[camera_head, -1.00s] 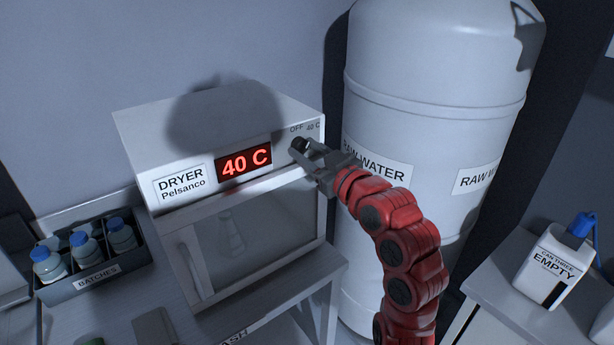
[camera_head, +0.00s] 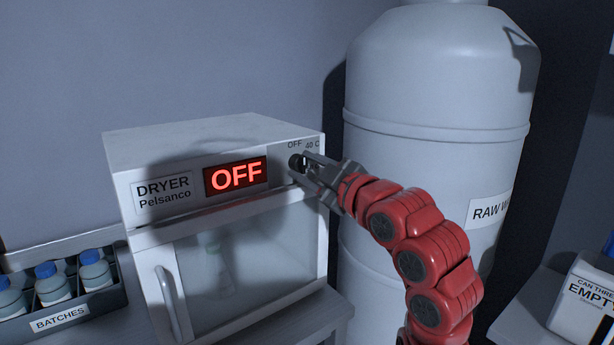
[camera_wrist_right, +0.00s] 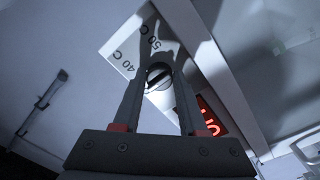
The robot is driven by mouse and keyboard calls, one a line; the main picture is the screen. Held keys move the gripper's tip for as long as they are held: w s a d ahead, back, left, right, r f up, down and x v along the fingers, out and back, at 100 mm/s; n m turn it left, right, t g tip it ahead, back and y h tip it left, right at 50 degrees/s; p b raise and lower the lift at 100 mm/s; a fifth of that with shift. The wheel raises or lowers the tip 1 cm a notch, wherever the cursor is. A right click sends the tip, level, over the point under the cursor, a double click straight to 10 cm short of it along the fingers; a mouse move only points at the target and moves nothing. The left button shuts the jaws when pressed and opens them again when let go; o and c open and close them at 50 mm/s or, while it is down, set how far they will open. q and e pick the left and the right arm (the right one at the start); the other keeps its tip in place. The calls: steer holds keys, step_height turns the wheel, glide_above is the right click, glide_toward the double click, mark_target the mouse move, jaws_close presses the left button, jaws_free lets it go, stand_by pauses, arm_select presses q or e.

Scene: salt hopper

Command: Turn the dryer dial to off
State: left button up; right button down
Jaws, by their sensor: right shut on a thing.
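The dryer (camera_head: 225,185) is a white box on a bench, with a glass door and a label reading DRYER Pelsanco. Its red display (camera_head: 236,176) reads OFF. The dark round dial (camera_head: 293,161) is on the front panel right of the display, below the OFF and 40 C marks. My right gripper (camera_head: 304,166) is at the dial, shut on it. In the right wrist view the dial (camera_wrist_right: 158,77) sits between the two fingers, with a light line across its face. The fingers hide part of the dial in the head view. My left gripper is not in view.
A large raw water tank (camera_head: 435,110) stands close on the right of the dryer. A rack (camera_head: 62,318) of blue-capped bottles labelled BATCHES is at the lower left. A white can (camera_head: 585,305) marked EMPTY is at the lower right.

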stand_by(0.3)
steer(key=shift+c, duration=2.2)
jaws_free()
steer(key=b+v, duration=0.1)
steer(key=v, duration=1.6)
steer(key=shift+s+d, duration=0.15)
